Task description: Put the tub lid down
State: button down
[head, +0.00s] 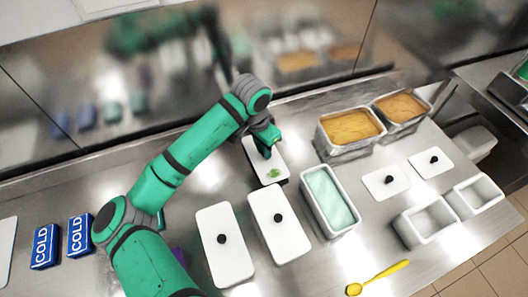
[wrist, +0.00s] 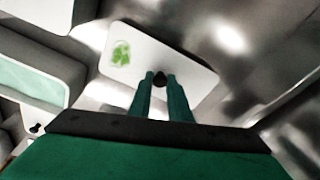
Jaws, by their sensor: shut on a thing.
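The white rectangular tub lid (head: 273,178) with a green leaf mark is at the back middle of the steel counter, below my arm's end. It also shows in the wrist view (wrist: 140,63). My gripper (head: 266,150) is shut on the lid's small black knob. In the wrist view the two green fingers (wrist: 160,80) have the knob between their tips. The lid looks about level. A dark edge shows along its near side in the head view; I cannot tell whether it touches the counter. My gripper hides part of the lid in both views.
Two long white lids with knobs (head: 224,252) (head: 272,236) lie in front. An open mint tub (head: 310,207) stands right of them. Steel pans of orange food (head: 345,152), small lids (head: 375,186) and white tubs (head: 420,238) are farther right. Blue COLD packs (head: 45,247) are left.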

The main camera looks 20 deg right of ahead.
jog(key=shift+a+f, duration=0.15)
jog(key=shift+f, duration=0.55)
jog(key=shift+a+f, duration=0.2)
jog(key=shift+s+d, duration=0.25)
jog(key=shift+d, duration=0.25)
jog(key=shift+f, duration=0.2)
jog(key=c, duration=1.6)
grip_release()
jog(key=shift+a, duration=0.15)
jog(key=shift+c, duration=0.2)
jog(key=shift+r, duration=0.1)
